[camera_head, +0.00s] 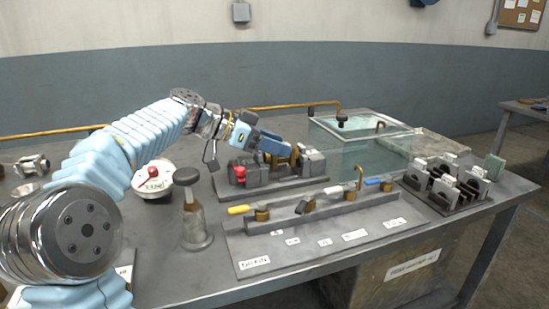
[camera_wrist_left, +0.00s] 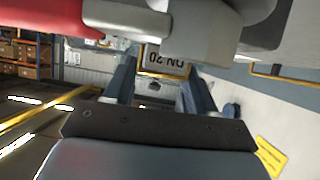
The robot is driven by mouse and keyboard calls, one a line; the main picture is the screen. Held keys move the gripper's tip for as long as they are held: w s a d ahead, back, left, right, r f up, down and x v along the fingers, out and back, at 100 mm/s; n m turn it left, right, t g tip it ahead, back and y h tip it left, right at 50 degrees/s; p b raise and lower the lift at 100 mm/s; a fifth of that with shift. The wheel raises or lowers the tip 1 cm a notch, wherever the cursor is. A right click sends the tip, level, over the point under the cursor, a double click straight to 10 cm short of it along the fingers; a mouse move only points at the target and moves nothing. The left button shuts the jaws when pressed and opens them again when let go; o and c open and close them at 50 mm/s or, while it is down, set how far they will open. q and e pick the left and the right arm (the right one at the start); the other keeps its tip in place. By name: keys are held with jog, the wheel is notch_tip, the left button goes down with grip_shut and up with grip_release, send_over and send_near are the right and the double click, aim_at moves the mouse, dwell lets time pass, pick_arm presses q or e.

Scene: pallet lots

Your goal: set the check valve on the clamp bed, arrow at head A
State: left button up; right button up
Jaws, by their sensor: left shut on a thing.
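The check valve (camera_head: 292,158) is a small brass-coloured body, partly hidden by my left gripper (camera_head: 277,147). The gripper is shut on it between the two heads of the clamp bed (camera_head: 262,187). The bed is a dark grey fixture with a red-knobbed head (camera_head: 240,174) at left and a grey block head (camera_head: 313,162) at right. I cannot see the valve's arrow, read a head letter, or tell whether the valve touches the bed. My right gripper is out of view.
A panel with coloured-handled valves (camera_head: 320,205) lies in front of the bed. A water tank (camera_head: 360,148) stands behind right, and a rack of grey parts (camera_head: 445,185) at right. A bottle (camera_head: 195,225) and a round gauge (camera_head: 153,178) stand at left.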

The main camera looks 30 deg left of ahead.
pick_arm(q)
jog(key=shift+f+b, duration=0.7)
jog(key=shift+f, duration=0.65)
jog(key=o, duration=1.5)
jog(key=shift+r, duration=0.15)
jog(key=v, duration=1.2)
